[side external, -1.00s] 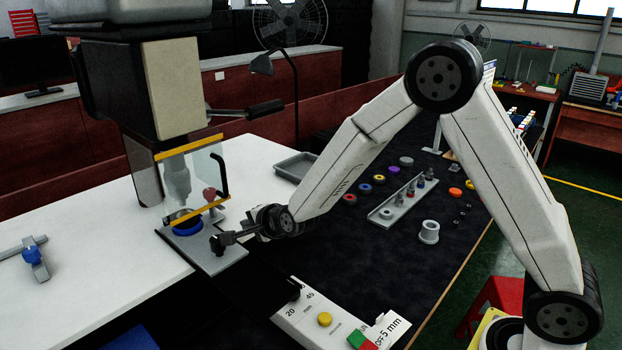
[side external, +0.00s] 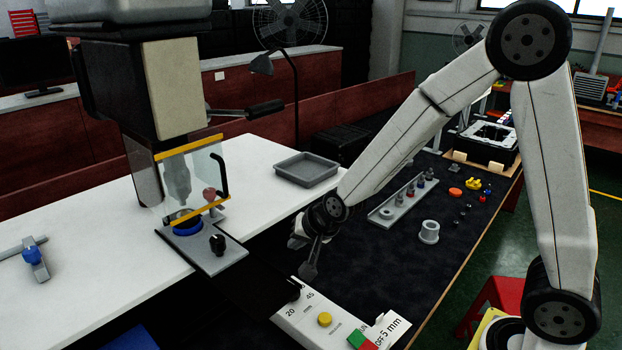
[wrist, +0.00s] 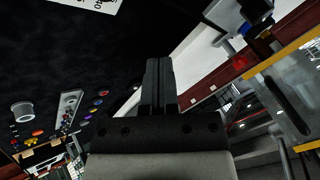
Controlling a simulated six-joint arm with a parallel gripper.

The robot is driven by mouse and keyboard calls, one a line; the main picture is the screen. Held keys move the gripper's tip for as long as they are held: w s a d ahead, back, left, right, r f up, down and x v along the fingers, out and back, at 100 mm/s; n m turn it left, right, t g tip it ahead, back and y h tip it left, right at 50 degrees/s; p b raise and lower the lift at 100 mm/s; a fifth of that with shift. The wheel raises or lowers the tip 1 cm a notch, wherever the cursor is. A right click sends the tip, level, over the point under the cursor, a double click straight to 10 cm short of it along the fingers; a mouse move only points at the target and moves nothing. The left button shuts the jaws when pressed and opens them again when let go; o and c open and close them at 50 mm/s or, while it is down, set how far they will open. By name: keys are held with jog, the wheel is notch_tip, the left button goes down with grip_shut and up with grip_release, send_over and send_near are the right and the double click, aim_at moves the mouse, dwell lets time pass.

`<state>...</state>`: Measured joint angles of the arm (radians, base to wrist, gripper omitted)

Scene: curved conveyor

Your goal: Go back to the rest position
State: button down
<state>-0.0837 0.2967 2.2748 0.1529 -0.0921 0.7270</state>
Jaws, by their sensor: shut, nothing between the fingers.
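My gripper (side external: 311,268) is above the dark mat, right of the press plate, and points down. In the wrist view my gripper (wrist: 158,62) has its two fingers together with nothing between them. The press machine (side external: 165,100) stands on the white table at left, with a clear guard (side external: 195,180) in front of its tool. A blue ring (side external: 187,229) sits under the tool on the grey plate (side external: 215,255), beside a black knob (side external: 217,244). My gripper is apart from all of these.
A control box (side external: 325,320) with a yellow button lies below my gripper. A grey tray (side external: 306,170) sits on the white table. A rail with small parts (side external: 398,205), a grey flanged cylinder (side external: 429,232) and an orange disc (side external: 455,192) lie on the mat to the right.

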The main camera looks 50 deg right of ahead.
jog(key=s+d+n+g, duration=0.1)
jog(key=s+n+g, duration=0.1)
jog(key=s+n, duration=0.2)
jog(key=s+d+n+g, duration=0.2)
jog(key=s+n, duration=0.3)
jog(key=s, duration=0.6)
jog(key=shift+s+d+f+g+h, duration=0.2)
jog(key=shift+s+f+g+h, duration=0.1)
jog(key=shift+f+g, duration=0.15)
